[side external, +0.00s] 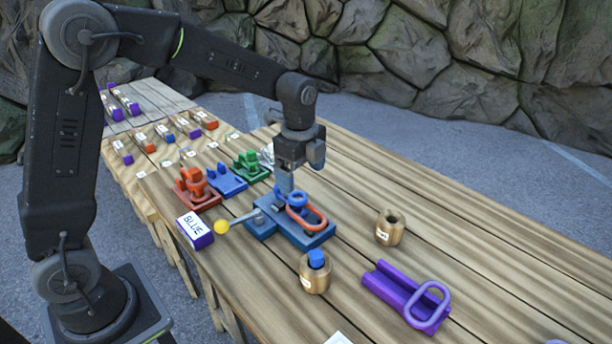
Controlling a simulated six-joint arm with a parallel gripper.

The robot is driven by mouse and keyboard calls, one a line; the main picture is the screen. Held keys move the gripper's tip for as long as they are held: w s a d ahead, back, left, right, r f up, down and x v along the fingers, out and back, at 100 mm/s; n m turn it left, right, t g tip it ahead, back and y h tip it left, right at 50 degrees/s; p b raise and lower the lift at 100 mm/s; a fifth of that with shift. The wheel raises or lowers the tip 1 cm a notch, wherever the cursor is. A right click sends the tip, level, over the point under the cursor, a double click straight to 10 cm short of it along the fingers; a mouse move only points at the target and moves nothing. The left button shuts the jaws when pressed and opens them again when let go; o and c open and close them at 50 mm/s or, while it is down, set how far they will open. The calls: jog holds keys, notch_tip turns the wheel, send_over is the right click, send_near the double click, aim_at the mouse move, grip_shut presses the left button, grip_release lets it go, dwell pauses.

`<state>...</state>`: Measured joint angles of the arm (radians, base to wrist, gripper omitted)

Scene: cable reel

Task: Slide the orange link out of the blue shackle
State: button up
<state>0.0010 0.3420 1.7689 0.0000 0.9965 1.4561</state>
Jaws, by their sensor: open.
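The orange link (308,218) is an oblong ring lying at a slant on the right part of a blue base (313,240). The blue shackle (297,198) shows as a blue rounded piece at the upper left end of the link. Whether it passes through the link is too small to tell. My gripper (286,188) points down just above and left of the shackle, its fingers partly overlapping it in the picture. It is open, and no object shows between the fingers.
A purple box labelled BLUE (195,231) stands left of the lever. Red (198,190), blue (226,180) and green (250,166) fixtures stand behind. Wooden cups (390,228) (314,280) and a purple channel with a ring (405,294) are in front.

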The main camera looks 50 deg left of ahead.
aim_at(307, 208)
jog(key=shift+m, duration=0.6)
jog(key=shift+w+f, duration=0.2)
jog(key=shift+f, duration=1.65)
jog(key=shift+w+f, duration=0.25)
jog(key=shift+f, duration=1.55)
jog(key=shift+w+f, duration=0.2)
jog(key=shift+f, duration=1.65)
jog(key=shift+c, duration=0.4)
jog(key=shift+r, duration=0.1)
jog(key=c, duration=1.1)
jog(key=shift+d, duration=0.1)
jog(key=shift+c, duration=0.2)
jog(key=shift+d, duration=4)
notch_tip(307, 208, up, 7)
